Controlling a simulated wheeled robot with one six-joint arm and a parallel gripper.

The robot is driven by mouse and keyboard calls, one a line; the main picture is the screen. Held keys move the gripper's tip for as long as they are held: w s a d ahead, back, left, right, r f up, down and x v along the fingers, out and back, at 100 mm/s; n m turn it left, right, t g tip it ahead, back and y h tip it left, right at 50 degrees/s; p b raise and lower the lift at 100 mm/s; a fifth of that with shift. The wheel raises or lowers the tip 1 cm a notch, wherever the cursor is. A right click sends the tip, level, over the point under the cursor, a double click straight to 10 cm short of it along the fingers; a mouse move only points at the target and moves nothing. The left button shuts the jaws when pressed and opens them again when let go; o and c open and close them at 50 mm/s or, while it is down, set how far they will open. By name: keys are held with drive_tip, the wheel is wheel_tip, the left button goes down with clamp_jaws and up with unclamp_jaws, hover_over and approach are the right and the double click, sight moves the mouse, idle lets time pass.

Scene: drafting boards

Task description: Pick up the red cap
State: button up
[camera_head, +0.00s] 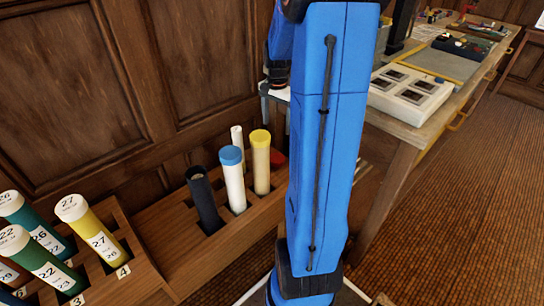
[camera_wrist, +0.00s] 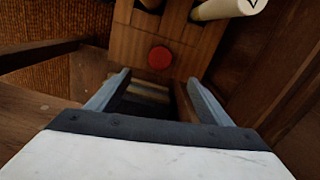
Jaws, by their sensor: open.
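The red cap (camera_wrist: 160,57) lies on the wooden rack (camera_wrist: 125,48) in the wrist view, round and seen from above. In the head view a part of the red cap (camera_head: 277,158) shows beside the yellow-capped tube; my blue arm hides the rest. My gripper (camera_wrist: 158,78) is open and empty, its two fingers spread on either side in the wrist view. The cap shows just past the fingertips, roughly centred between them, apart from both. How high the fingers are above it I cannot tell. The fingers are not clearly seen in the head view.
The rack holds a dark tube (camera_head: 204,203), a blue-capped white tube (camera_head: 234,185), a yellow-capped tube (camera_head: 260,165) and a thin white tube (camera_head: 237,136). Several numbered tubes stand in a rack at left. A panelled wood wall (camera_head: 60,90) is behind. A cluttered table (camera_head: 407,128) stands right.

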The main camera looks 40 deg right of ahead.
sight(277, 158)
wheel_tip(277, 158, down, 17)
drive_tip(key=shift+d+f, duration=0.1)
idle(0.7)
drive_tip(key=c, duration=1.1)
drive_tip(key=shift+r, duration=0.2)
